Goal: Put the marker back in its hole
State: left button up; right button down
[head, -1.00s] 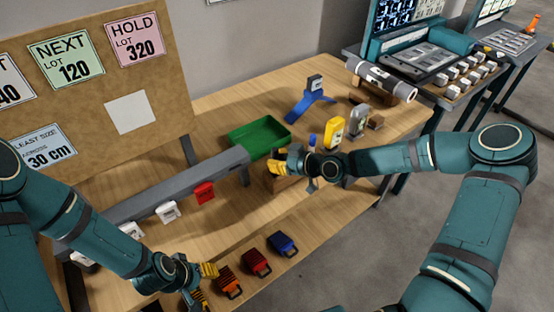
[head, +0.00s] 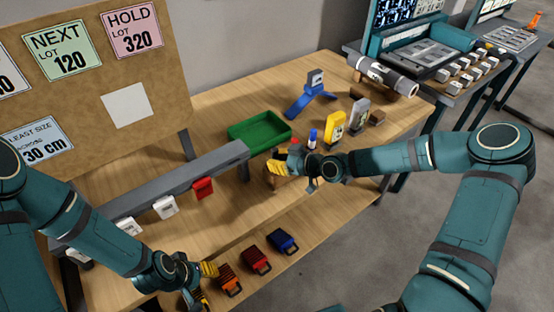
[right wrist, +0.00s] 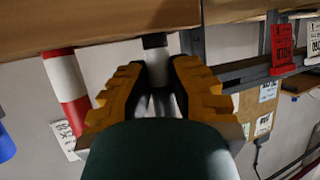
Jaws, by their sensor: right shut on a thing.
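My right gripper (head: 277,168) is over the table's front part. In the right wrist view it (right wrist: 155,85) is shut on a marker (right wrist: 155,58) with a pale body and a dark band. In the head view my gripper hides this marker. A red-and-white marker (right wrist: 66,90) stands beside it, and a blue one (right wrist: 5,146) shows at the edge. In the head view the red marker (head: 294,145) and blue marker (head: 312,138) are just behind my right gripper. The hole is not visible. My left gripper (head: 205,284) is at the front left, fingers apart and empty.
A green tray (head: 259,131) lies behind my right gripper. A grey rail (head: 150,190) with white and red tags runs to the left. A yellow device (head: 335,126) and a grey one (head: 359,114) stand to the right. Several coloured padlock-like items (head: 256,260) line the front.

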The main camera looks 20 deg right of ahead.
jog(key=shift+f, duration=0.15)
jog(key=c, duration=1)
grip_release()
jog(key=shift+o, duration=0.2)
jog(key=v, duration=1.2)
